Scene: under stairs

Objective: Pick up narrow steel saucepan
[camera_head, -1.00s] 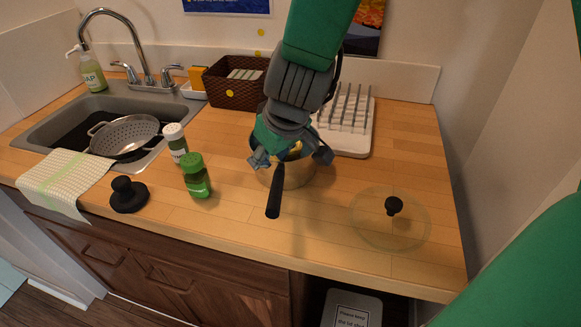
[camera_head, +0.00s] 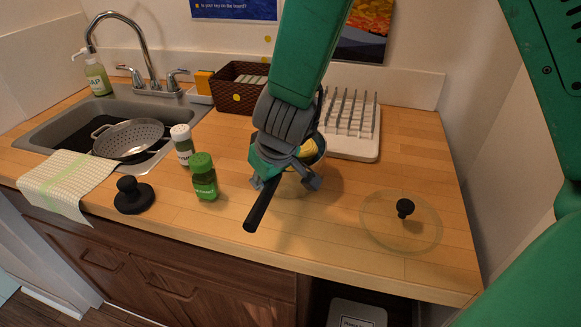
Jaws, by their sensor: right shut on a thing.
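The narrow steel saucepan (camera_head: 262,206) is at the middle of the counter, its black handle pointing toward the front and down to the left. My right gripper (camera_head: 286,183) comes down over it from above and is shut on the saucepan on the handle side. The gripper hides much of the pan's steel body; part of the rim and something yellow inside show to the right of the wrist. I cannot tell for sure whether the pan's base is clear of the counter. My left gripper is not in view.
A glass lid (camera_head: 400,222) lies to the right. A white dish rack (camera_head: 352,148) and brown basket (camera_head: 238,97) stand behind. Two spice jars (camera_head: 204,180) (camera_head: 183,146) and a black knobbed weight (camera_head: 134,197) stand left, near the sink (camera_head: 50,125) with a colander (camera_head: 128,139).

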